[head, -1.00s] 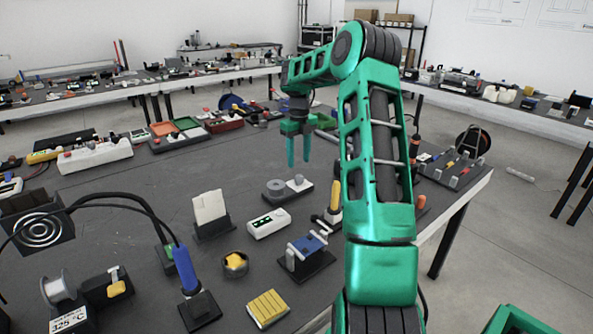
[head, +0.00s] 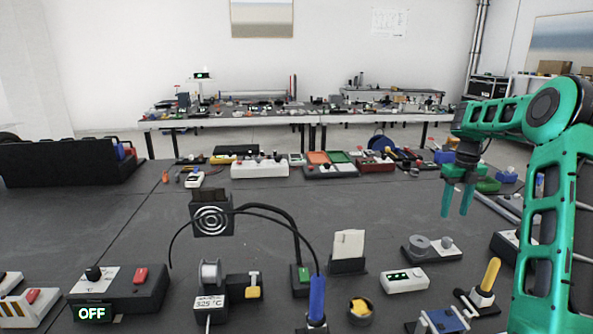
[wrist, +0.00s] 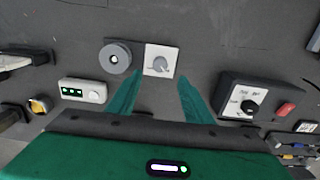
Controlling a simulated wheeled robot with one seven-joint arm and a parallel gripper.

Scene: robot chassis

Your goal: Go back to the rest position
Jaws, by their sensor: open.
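My gripper (head: 457,200) hangs from my green arm at the right of the head view, fingers pointing down over the dark workbench (head: 150,230). Its two green fingers are apart with nothing between them. In the wrist view, my gripper (wrist: 155,95) is also open and empty. A device with a round grey disc and a knob (wrist: 161,60) lies just beyond the fingertips there. The same device (head: 432,248) sits below and left of the gripper in the head view. I cannot tell the exact height above the bench.
A small white meter (head: 404,280), a card holder (head: 348,250) and a fan box (head: 211,218) stand on the bench. A box with a black knob (wrist: 247,103) lies right of the fingers in the wrist view. The left middle of the bench is clear.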

